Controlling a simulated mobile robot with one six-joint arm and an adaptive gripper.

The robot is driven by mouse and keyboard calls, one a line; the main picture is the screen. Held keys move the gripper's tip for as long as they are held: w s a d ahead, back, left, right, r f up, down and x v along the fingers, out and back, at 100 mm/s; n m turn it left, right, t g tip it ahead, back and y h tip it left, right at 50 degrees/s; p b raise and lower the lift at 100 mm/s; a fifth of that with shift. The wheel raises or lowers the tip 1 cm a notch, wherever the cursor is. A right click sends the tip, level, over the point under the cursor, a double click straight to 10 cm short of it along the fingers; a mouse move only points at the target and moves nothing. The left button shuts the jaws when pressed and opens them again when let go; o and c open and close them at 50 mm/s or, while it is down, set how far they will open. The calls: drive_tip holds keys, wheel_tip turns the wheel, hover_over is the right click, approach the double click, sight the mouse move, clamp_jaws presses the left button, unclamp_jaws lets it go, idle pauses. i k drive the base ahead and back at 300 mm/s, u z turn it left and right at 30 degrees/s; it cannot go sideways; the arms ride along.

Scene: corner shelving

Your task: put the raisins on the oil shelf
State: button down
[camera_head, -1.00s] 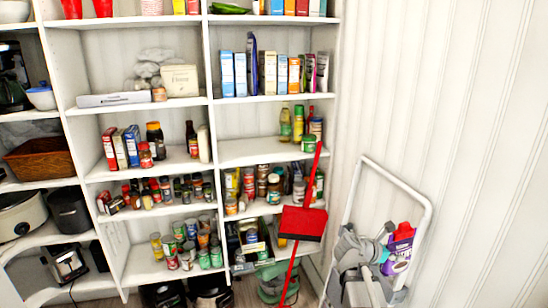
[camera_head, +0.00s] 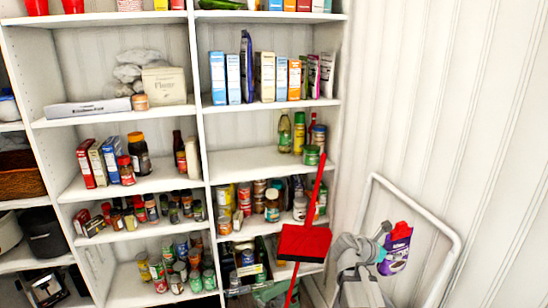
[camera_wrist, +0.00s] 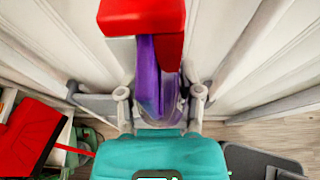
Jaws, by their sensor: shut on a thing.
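The raisins, a purple package (camera_head: 396,254) with a red top, are held upright in my gripper (camera_head: 378,252) at the lower right of the head view. The wrist view shows the purple side of the raisins (camera_wrist: 148,70) between the fingers of my gripper (camera_wrist: 160,103), with the red top above. The oil shelf (camera_head: 240,163) is in the right column of the white shelving. A green-yellow oil bottle (camera_head: 285,133) and other bottles stand at its right end, with a green-lidded jar (camera_head: 311,155) in front. My gripper is right of and below this shelf, apart from it.
A red broom or dustpan (camera_head: 303,243) with a long handle leans in front of the lower right shelves, its handle crossing the oil shelf's right end. A white step-ladder frame (camera_head: 445,235) stands by the right wall. The oil shelf's left and middle are clear.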

sight(245, 169)
drive_tip(key=z, duration=0.1)
drive_tip(key=i, duration=0.45)
drive_tip(key=u, duration=0.75)
drive_tip(key=i, duration=0.5)
drive_tip(key=z, duration=0.05)
